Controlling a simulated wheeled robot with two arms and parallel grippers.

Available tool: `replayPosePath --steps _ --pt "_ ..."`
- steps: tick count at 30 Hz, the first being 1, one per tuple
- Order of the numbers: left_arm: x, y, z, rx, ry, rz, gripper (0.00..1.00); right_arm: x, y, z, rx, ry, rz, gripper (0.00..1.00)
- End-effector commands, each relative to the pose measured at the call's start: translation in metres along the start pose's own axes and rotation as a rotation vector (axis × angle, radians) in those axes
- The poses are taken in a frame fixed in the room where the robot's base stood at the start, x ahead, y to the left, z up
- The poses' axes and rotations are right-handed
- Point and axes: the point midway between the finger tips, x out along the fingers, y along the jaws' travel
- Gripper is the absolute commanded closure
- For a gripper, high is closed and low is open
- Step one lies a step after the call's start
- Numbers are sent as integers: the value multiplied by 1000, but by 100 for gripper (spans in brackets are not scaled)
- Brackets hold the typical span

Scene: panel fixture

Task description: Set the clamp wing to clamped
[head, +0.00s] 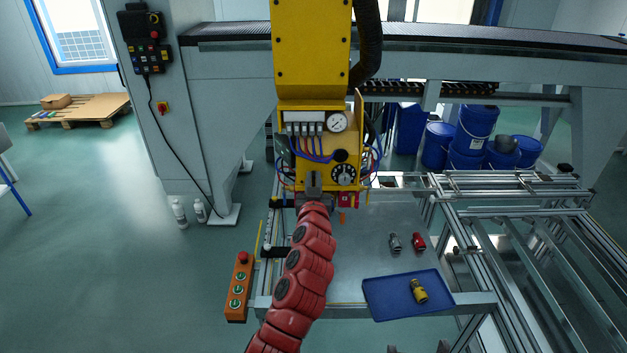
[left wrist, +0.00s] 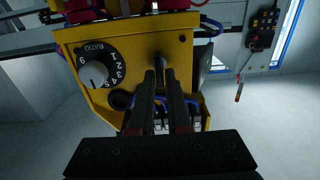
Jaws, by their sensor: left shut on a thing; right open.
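The yellow panel fixture (head: 290,157) hangs in the middle of the head view. My left gripper (head: 313,180) reaches up to its lower front on the red segmented arm. In the left wrist view, the left gripper (left wrist: 160,78) has its two dark fingers close together on a small dark piece at the yellow panel face (left wrist: 215,45). This piece seems to be the clamp wing (left wrist: 160,62); the fingers hide most of it, and its exact angle is hard to tell. My right gripper (head: 418,349) shows only as dark tips at the bottom edge, apart and empty.
A numbered ratio dial (left wrist: 98,72) sits beside the held piece; a gauge (head: 336,122) and blue hoses (head: 312,150) are above. Below are a blue tray (head: 385,298) with a yellow fitting (head: 419,291), grey (head: 395,242) and red (head: 418,241) fittings, and an orange button box (head: 239,290).

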Motion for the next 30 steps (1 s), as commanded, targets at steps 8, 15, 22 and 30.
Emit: replayPosePath --steps 8,15,22,30 --pt "0 1 0 35 0 0 100 -2 0 0 0 0 0 15" --pt "0 1 1 66 0 1 100 -4 0 1 0 0 0 15" --pt "0 2 1 114 0 1 100 -6 0 1 0 0 0 15" --pt "0 4 3 269 -1 1 100 -13 -1 2 0 0 0 15"
